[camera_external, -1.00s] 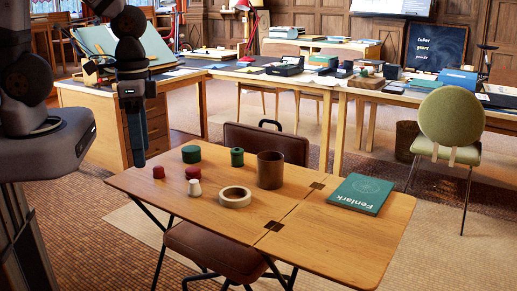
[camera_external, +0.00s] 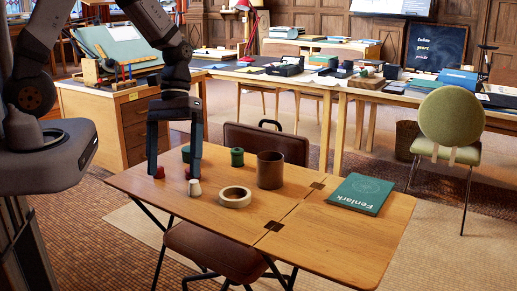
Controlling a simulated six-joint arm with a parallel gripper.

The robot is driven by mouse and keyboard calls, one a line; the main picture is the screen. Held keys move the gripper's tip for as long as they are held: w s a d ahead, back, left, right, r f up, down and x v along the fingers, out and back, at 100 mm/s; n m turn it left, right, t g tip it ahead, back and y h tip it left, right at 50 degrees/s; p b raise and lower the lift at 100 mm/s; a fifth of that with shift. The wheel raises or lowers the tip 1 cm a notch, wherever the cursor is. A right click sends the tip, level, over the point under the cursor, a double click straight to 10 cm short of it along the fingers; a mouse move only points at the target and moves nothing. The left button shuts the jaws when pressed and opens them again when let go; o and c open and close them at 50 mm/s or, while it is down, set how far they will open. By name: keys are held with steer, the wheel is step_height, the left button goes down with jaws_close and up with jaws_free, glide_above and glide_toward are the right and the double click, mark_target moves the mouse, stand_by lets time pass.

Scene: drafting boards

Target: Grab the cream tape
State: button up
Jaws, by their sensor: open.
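The cream tape (camera_external: 235,202) is a ring lying flat on the wooden folding table (camera_external: 330,231), near its middle. My gripper (camera_external: 173,178) is open, pointing down over the left part of the table, to the left of the tape and apart from it. I cannot tell how high the fingertips are above the table.
A small white piece (camera_external: 195,188) stands between my gripper and the tape. A red piece (camera_external: 159,172) is by the left finger. A green pot (camera_external: 237,157) and a brown cup (camera_external: 270,170) stand behind the tape. A green book (camera_external: 360,194) lies at right.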

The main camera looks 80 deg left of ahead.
steer(key=w+a+f+n+t+h+b, duration=0.3)
steer(key=w+a+f+n+t+h, duration=0.1)
steer(key=w+a+f+n, duration=0.4)
steer(key=n+t+b, duration=0.1)
steer(key=n+t, duration=0.5)
steer(key=n, duration=0.3)
glide_toward(235, 193)
steer(key=shift+w+d+f+h, duration=0.15)
steer(key=shift+d+f+h, duration=0.2)
steer(key=shift+f, duration=0.1)
steer(key=shift+a+f, duration=0.1)
steer(key=shift+a, duration=0.3)
steer(key=shift+r+p+x, duration=0.2)
steer(key=shift+p+x, duration=0.95)
steer(key=shift+x, duration=2.15)
steer(key=shift+w+d+f, duration=0.25)
steer(key=shift+w+d, duration=0.05)
steer(key=shift+w, duration=0.05)
steer(key=c, duration=1.1)
